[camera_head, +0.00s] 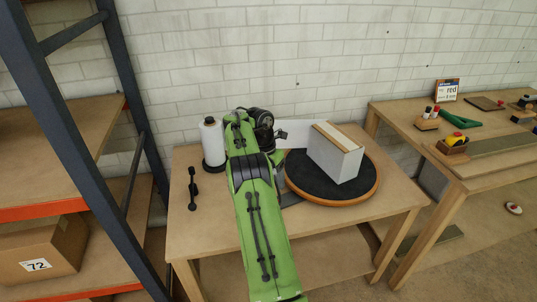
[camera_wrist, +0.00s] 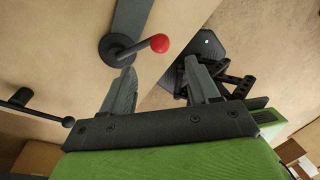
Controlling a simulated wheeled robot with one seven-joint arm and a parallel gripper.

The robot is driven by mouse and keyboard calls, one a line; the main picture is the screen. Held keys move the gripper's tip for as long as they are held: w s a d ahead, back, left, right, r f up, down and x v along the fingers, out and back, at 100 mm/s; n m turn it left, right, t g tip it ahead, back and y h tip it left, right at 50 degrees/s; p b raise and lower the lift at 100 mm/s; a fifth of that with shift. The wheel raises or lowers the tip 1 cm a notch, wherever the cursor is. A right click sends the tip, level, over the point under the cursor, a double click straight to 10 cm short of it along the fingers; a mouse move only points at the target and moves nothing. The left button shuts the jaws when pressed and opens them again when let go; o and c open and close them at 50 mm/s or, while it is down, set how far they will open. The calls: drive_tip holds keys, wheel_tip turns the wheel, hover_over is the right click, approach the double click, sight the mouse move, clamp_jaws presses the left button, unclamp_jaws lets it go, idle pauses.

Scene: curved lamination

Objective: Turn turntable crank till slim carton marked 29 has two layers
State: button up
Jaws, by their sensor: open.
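A pale box-shaped carton (camera_head: 336,157) with a brown strip along its top stands on the turntable (camera_head: 304,191), a dark disc with an orange rim. No number is readable on it, and I cannot tell how many layers it has. In the wrist view the crank's red knob (camera_wrist: 159,43) sits on a dark arm from a round black hub (camera_wrist: 117,50). My gripper (camera_wrist: 161,66) is open and empty. The knob shows just beyond the gap between its fingers, apparently apart from them. In the head view my green arm hides the crank.
A white roll (camera_head: 212,143) stands upright at the table's (camera_head: 220,231) back left. A black tool (camera_head: 193,188) lies left of it. A white sheet (camera_head: 297,133) shows behind the carton. A shelf rack with a box marked 72 (camera_head: 40,256) is left; another table (camera_head: 400,113) is right.

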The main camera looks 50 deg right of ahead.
wheel_tip(320, 180, up, 6)
drive_tip(key=w+p, duration=0.1)
drive_tip(key=p, duration=0.2)
drive_tip(key=shift+r, duration=0.2)
drive_tip(key=shift+w+a, duration=0.1)
